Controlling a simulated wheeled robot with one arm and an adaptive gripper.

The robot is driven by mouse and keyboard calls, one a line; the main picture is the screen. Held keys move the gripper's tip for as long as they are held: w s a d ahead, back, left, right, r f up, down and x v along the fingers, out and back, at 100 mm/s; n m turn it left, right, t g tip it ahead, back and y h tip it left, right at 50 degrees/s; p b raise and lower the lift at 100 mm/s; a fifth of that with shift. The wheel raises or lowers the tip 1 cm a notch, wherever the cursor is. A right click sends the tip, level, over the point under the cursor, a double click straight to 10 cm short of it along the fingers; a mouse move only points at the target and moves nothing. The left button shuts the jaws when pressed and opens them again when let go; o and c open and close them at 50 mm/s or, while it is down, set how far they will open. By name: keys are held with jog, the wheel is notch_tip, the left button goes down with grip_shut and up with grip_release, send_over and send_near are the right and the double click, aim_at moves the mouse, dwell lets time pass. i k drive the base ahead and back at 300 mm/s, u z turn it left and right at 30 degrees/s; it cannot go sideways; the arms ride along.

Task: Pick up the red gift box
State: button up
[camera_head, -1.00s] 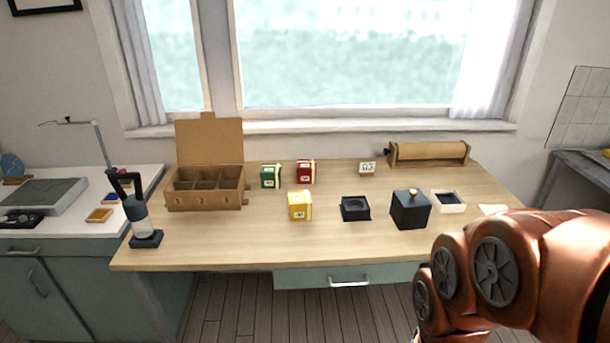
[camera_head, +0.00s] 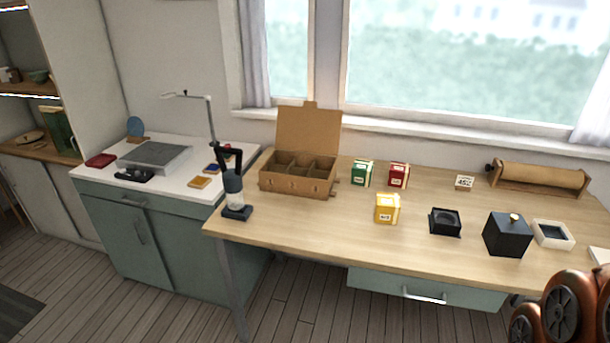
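The red gift box (camera_head: 398,175) is a small upright box with a pale label and gold trim. It stands on the wooden table, toward the back. A green box (camera_head: 362,173) stands just left of it, and a yellow box (camera_head: 387,208) stands in front of it. Part of my arm shows at the lower right corner, well away from the boxes. My gripper is outside the view.
An open cardboard box with compartments (camera_head: 298,186) and a dark lamp-like stand (camera_head: 235,205) are at the table's left. A black tray (camera_head: 445,221), a black knobbed box (camera_head: 507,235), a white tray (camera_head: 553,234) and a paper roll (camera_head: 541,178) are to the right.

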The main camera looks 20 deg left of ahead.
aim_at(399, 174)
jog(key=u, duration=0.3)
jog(key=i, duration=1.2)
jog(key=u, duration=0.85)
jog(key=i, duration=0.25)
jog(key=u, duration=0.1)
